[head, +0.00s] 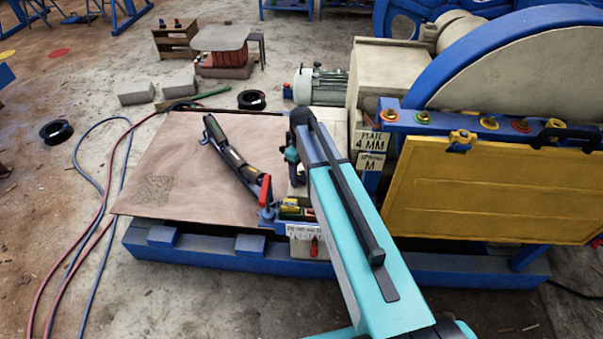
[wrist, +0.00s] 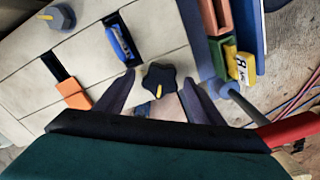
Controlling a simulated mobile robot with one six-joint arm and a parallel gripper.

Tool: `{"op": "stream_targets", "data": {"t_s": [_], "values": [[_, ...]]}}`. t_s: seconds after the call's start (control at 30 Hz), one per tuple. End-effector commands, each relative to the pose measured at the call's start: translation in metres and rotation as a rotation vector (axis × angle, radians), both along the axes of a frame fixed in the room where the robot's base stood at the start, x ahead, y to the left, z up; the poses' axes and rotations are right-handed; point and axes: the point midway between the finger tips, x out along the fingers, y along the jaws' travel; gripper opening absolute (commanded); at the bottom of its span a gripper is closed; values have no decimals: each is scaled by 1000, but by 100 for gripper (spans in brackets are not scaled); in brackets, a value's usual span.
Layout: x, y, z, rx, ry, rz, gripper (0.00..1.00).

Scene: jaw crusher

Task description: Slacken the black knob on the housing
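The black knob (wrist: 157,79) is a lobed, star-shaped knob with a yellow pointer mark, on the cream housing (wrist: 95,65) in the wrist view. My gripper (wrist: 159,78) is open, with one dark finger on each side of the knob. Small gaps seem to show between fingers and knob; I cannot tell whether either touches. In the head view, my gripper (head: 292,156) is over the housing beside the brown sheet, and my arm hides the knob there. A second dark knob (wrist: 61,16) with a yellow mark sits at the upper left of the wrist view.
The housing has slots with a blue piece (wrist: 122,42) and an orange block (wrist: 73,95). Beside it are a red block (wrist: 217,15), a yellow tag (wrist: 239,65) and a red-handled lever (head: 265,190). A yellow guard panel (head: 480,190) stands right of my arm.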

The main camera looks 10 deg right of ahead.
Motion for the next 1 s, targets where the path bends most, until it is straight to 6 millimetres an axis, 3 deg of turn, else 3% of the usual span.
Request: {"op": "stream_targets", "data": {"t_s": [0.47, 1.0], "values": [[0, 1, 5, 1, -1, 0, 62], [0, 0, 58, 1, -2, -1, 62]]}}
